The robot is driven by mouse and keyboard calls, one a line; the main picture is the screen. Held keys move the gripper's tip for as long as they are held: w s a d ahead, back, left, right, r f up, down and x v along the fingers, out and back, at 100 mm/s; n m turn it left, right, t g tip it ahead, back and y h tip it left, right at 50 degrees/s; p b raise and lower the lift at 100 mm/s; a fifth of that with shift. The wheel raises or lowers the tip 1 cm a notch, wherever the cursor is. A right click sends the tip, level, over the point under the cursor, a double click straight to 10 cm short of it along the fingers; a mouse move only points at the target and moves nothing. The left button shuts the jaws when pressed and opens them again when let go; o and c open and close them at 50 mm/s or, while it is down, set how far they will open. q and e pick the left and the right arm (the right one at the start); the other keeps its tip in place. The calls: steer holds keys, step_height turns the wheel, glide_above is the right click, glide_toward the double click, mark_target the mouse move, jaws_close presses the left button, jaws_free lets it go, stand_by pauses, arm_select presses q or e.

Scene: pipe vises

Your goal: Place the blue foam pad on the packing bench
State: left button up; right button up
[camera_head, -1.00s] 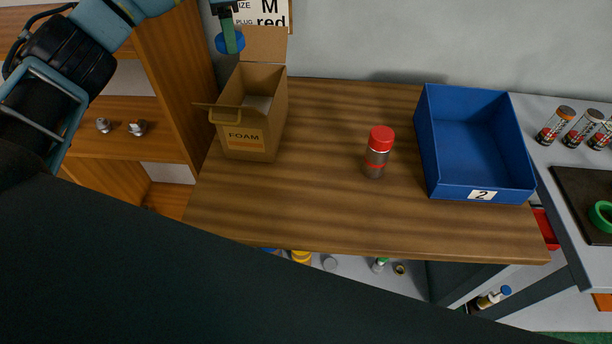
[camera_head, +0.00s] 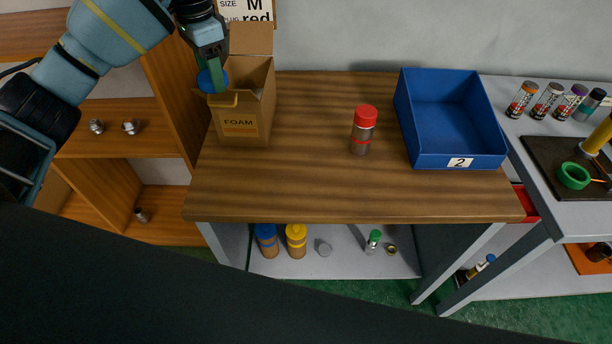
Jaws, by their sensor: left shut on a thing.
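The blue foam pad (camera_head: 205,82) is a small round blue piece in the upper left. My left gripper (camera_head: 215,74) has green fingers and is shut on the pad, hiding part of it. The pad appears at the left rim of the FOAM box, in front of its left flap; I cannot tell whether it touches the box. The packing bench (camera_head: 300,190) has a brown wooden top and spreads across the middle. My right gripper is not in view.
The open cardboard FOAM box (camera_head: 240,124) stands at the bench's back left. A red-capped jar (camera_head: 362,134) stands mid-bench, and a blue bin (camera_head: 458,160) marked 2 is at the right. The front left of the bench top is clear. A wooden shelf (camera_head: 110,144) stands at the left.

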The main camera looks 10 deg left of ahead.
arm_select(q)
steer(key=s+d+f+n, duration=0.3)
steer(key=s+d+n, duration=0.1)
steer(key=s, duration=0.3)
steer(key=s+d+f+n, duration=0.3)
steer(key=s+d+f, duration=0.1)
steer(key=s+d, duration=0.2)
steer(key=shift+s+d+f+n+t, duration=0.2)
steer(key=shift+s+d+n+t, duration=0.2)
steer(key=shift+s, duration=0.2)
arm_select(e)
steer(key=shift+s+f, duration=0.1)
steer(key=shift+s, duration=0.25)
arm_select(q)
steer(key=shift+a+t, duration=0.1)
steer(key=shift+t, duration=0.2)
